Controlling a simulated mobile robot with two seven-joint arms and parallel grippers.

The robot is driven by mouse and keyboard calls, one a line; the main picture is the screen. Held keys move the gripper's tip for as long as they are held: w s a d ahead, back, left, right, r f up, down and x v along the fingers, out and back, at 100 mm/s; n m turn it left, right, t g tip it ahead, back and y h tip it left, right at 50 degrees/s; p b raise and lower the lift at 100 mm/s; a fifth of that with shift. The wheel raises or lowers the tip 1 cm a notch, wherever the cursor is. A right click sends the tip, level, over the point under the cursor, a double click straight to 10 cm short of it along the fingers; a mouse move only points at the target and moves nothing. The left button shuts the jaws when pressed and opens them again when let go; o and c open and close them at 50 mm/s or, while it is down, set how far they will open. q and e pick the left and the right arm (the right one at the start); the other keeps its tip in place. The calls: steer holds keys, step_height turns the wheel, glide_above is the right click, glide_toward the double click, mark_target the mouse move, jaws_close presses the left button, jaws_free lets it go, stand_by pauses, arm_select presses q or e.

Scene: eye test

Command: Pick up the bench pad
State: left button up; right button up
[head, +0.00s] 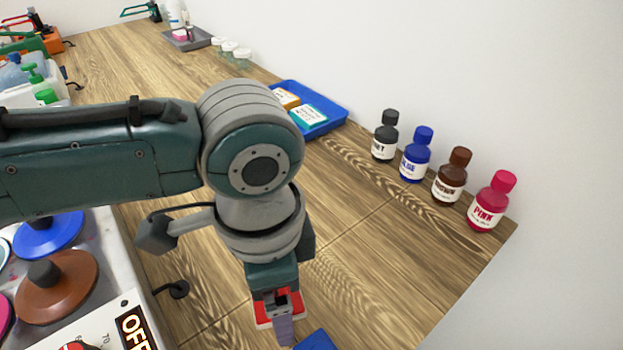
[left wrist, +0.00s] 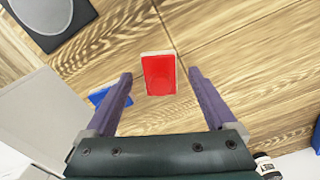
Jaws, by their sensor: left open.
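A red block with a white edge (left wrist: 159,75), likely the bench pad, lies on the wooden bench. In the head view it (head: 264,321) is partly hidden behind my left gripper (head: 284,332). My left gripper points down at it. In the left wrist view the two purple fingers of my left gripper (left wrist: 161,76) are spread wide, and the red block shows between their tips with clear space on both sides. Nothing is held. I cannot tell the exact height of the fingers above it. My right gripper is not in view.
A flat blue thing (head: 317,341) lies close by. Labelled bottles, including a pink one (head: 487,215), stand along the wall. A blue tray (head: 328,125) holding small boxes is farther back. A machine with coloured discs (head: 68,285) stands at left.

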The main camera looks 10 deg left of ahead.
arm_select(q)
jaws_close()
stand_by(0.6)
steer(key=shift+r, duration=0.2)
step_height(320, 180, up, 20)
steer(key=p, duration=0.3)
steer(key=w+a+r+n+p, duration=0.2)
steer(key=a+r+n, duration=0.6)
steer(key=r+n, duration=0.45)
steer(key=s+r+p, duration=0.3)
steer(key=r+p, duration=1.5)
steer(key=p, duration=0.1)
steer(key=s+r+p, duration=0.3)
steer(key=r+p, duration=1.5)
steer(key=p, duration=0.1)
steer(key=shift+r, duration=0.3)
